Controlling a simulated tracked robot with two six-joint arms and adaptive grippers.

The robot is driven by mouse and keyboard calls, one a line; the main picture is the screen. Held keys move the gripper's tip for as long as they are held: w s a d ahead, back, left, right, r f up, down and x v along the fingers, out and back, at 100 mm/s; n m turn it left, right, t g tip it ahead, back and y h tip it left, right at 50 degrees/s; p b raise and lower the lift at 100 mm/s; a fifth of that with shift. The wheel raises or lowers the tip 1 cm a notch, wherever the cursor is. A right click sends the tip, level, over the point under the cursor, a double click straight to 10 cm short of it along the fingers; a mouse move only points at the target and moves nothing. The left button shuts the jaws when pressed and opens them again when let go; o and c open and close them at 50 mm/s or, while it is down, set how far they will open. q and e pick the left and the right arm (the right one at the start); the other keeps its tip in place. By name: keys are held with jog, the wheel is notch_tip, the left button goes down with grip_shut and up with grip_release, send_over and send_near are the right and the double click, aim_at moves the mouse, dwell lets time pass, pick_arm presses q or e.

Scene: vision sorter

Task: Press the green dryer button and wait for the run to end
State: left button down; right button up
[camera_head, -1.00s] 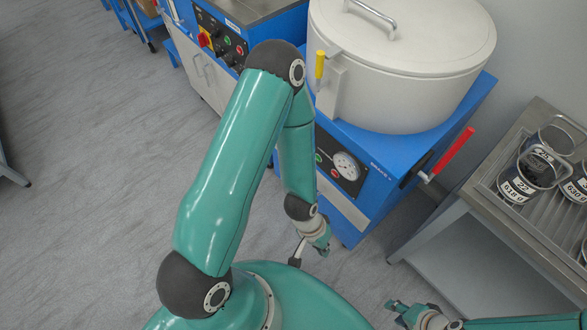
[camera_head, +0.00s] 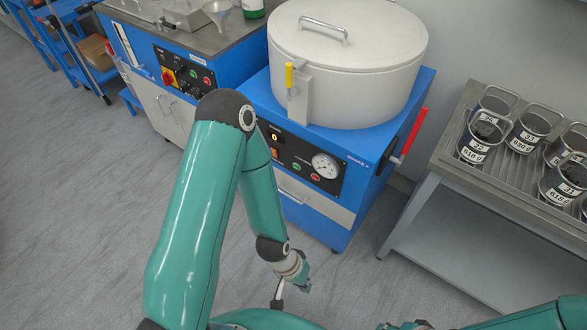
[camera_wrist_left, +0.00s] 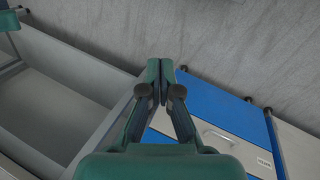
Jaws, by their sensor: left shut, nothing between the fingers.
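A blue machine (camera_head: 362,215) carries a large white lidded drum (camera_head: 345,75). Its black front panel has a round gauge (camera_head: 325,165), a small green button (camera_head: 297,166) and a red button (camera_head: 315,177) below it. A small orange digit is lit at the panel's upper left. My left gripper (camera_head: 304,286) hangs in front of and below this panel, apart from it. In the left wrist view its fingertips (camera_wrist_left: 160,69) are together with nothing between them. My right gripper (camera_head: 404,325) shows only in part at the bottom edge; its fingers are not clear.
Another blue unit (camera_head: 205,55) at the left has its own panel with green and red buttons. A metal rack table (camera_head: 440,170) at the right holds several labelled cans (camera_head: 477,140). A red lever (camera_head: 415,135) juts from the machine's right side. The grey floor in front is free.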

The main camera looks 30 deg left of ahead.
aim_at(296, 167)
dwell(0.3)
pick_arm(q)
jog(key=w+a+f+m+t+y+b, duration=0.15)
jog(key=w+a+f+t+b, duration=0.25)
jog(key=w+b, duration=0.45)
jog(key=w+a+f+t+y+b, duration=0.3)
jog(key=w+a+f+b, duration=0.2)
jog(key=w+b, duration=0.35)
jog(key=w+a+r+t+y+b, duration=0.2)
jog(key=a+y+b, duration=0.3)
jog(key=b, duration=0.5)
jog(key=w+a+r+t+y+b, duration=0.2)
jog(key=a+y+b, duration=0.3)
jog(key=a+b, duration=0.4)
jog(key=shift+w+a+t+b, duration=0.35)
jog(key=shift+w+a+t, duration=0.05)
jog(key=shift+w+a, duration=0.15)
jog(key=shift+n, duration=0.25)
jog(key=w+p, duration=0.1)
jog(key=w, duration=0.7)
jog(key=shift+w+d, duration=0.35)
jog(key=shift+w, duration=0.05)
